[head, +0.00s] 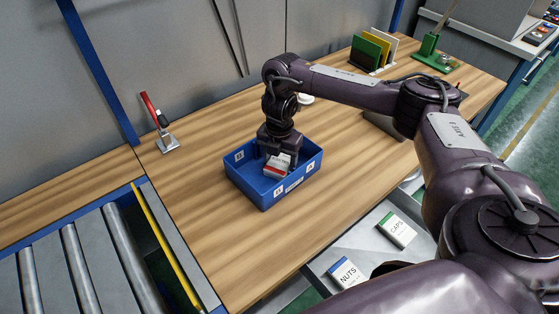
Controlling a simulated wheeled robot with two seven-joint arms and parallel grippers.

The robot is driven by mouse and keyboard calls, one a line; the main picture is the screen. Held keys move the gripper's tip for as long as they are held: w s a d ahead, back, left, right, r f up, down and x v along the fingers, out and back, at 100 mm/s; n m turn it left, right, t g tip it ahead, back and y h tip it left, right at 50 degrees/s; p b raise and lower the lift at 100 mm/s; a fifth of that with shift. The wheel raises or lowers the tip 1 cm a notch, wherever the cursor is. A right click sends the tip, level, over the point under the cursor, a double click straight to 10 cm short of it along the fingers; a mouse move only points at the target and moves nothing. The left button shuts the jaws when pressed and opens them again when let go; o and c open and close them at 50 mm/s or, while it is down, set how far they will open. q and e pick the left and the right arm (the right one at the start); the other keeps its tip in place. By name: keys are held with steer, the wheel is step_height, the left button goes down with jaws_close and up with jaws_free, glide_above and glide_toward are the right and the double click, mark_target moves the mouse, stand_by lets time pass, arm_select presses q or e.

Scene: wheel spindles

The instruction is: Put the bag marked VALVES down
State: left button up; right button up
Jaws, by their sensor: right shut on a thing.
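My right gripper (279,157) points down into the blue bin (260,189) on the wooden table. It is shut on a small white bag with a red band (275,169), which is inside the bin's walls. The bag is tilted, and its marking is too small to read. The gripper hides part of it, and I cannot tell whether it touches the bin floor. My left gripper is not in view.
A bag marked CAPS (397,230) and one marked NUTS (346,273) lie on a grey surface below the table's front edge. A red-handled clamp (160,124) stands at the left. A roller conveyor (85,262) adjoins the table. Bare tabletop (205,185) lies left of the bin.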

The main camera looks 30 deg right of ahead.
mark_target(279, 162)
steer(key=shift+r, duration=0.1)
steer(key=o, duration=1.1)
steer(key=shift+c, duration=0.2)
step_height(279, 162, up, 12)
steer(key=p, duration=0.4)
steer(key=shift+p, duration=0.35)
